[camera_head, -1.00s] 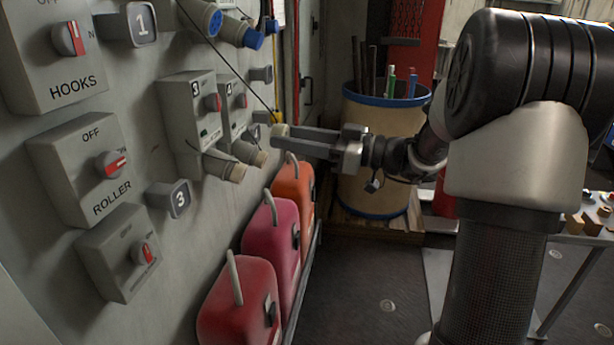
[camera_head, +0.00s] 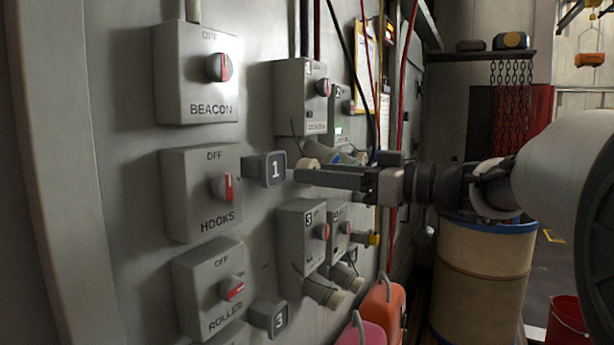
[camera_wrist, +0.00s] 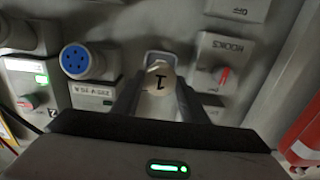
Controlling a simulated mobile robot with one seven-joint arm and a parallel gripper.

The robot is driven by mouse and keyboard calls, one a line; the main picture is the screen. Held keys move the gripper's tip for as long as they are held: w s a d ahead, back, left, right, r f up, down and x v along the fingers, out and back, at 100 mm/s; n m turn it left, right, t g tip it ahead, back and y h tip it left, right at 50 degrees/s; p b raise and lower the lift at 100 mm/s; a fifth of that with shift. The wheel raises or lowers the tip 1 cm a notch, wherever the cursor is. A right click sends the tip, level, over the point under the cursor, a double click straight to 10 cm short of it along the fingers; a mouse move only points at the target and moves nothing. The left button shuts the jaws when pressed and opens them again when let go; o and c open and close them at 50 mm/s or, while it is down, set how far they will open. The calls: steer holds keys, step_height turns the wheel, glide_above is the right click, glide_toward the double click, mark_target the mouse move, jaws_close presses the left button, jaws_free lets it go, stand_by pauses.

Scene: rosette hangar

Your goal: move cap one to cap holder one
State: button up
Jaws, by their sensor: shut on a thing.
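Cap one (camera_wrist: 158,79) is a pale beige cap with a dark "1", upside down in the wrist view. My gripper (camera_wrist: 157,92) is shut on it, one finger on each side. In the head view the pale cap (camera_head: 309,163) shows at the fingertips of my gripper (camera_head: 302,172). Cap holder one (camera_head: 265,169) is a grey block marked "1" on the wall, just left of the fingertips. In the wrist view a grey rim (camera_wrist: 159,57) shows behind the cap. I cannot tell whether cap and holder touch.
The HOOKS switch box (camera_head: 201,193) is left of the holder, BEACON (camera_head: 196,74) above, holder three (camera_head: 268,317) below. A blue-faced socket (camera_wrist: 76,61) is beside the cap in the wrist view.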

steer(key=shift+p+x, duration=1.15)
steer(key=shift+x, duration=1.05)
steer(key=shift+b, duration=2.55)
steer(key=shift+w+a+b, duration=0.25)
steer(key=shift+a+b, duration=0.1)
steer(key=shift+a, duration=0.1)
steer(key=o, duration=1.5)
steer(key=shift+d, duration=0.1)
